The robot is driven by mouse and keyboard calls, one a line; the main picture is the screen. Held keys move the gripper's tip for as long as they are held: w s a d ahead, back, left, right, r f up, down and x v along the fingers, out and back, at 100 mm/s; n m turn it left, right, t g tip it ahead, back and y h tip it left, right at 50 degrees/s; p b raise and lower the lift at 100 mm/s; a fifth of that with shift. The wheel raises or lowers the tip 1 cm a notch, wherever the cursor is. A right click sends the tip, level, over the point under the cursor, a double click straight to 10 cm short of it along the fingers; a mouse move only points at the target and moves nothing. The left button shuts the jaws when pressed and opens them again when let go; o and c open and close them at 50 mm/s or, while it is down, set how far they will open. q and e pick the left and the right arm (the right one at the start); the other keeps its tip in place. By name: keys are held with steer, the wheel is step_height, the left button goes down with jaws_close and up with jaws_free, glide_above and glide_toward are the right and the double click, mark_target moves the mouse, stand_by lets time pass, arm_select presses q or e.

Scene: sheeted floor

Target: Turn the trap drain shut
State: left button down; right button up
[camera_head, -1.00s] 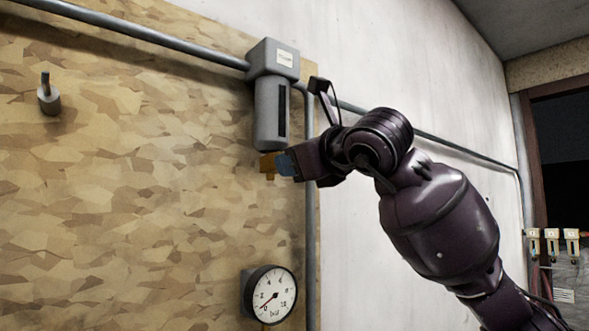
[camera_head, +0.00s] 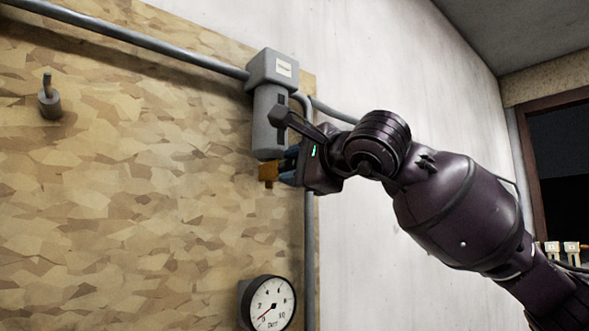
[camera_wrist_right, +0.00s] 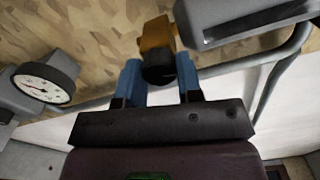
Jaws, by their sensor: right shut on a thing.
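The trap (camera_head: 269,110) is a grey cylinder under a square grey head with a label, mounted on the wall panel; part of it also shows at the top right of the right wrist view (camera_wrist_right: 245,18). Its drain (camera_head: 268,172) is a small brass-coloured fitting at the cylinder's lower end. In the right wrist view the drain (camera_wrist_right: 157,35) has a dark round end between my blue fingers. My right gripper (camera_head: 287,167) reaches in from the right and is shut on the drain; it also shows in the wrist view (camera_wrist_right: 160,76). My left gripper is not in view.
A dial gauge (camera_head: 269,304) is on the panel below the trap. A grey pipe (camera_head: 150,38) runs into the trap's head, and a vertical pipe (camera_head: 311,250) passes close behind my gripper. A small grey peg (camera_head: 48,97) sticks out at the left.

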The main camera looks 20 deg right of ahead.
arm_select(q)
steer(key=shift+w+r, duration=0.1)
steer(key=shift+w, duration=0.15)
arm_select(e)
steer(key=shift+n, duration=1.2)
steer(key=o, duration=0.7)
steer(key=shift+c, duration=0.2)
steer(key=shift+o, duration=1.3)
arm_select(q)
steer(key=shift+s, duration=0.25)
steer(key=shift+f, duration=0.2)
arm_select(e)
steer(key=shift+s, duration=0.1)
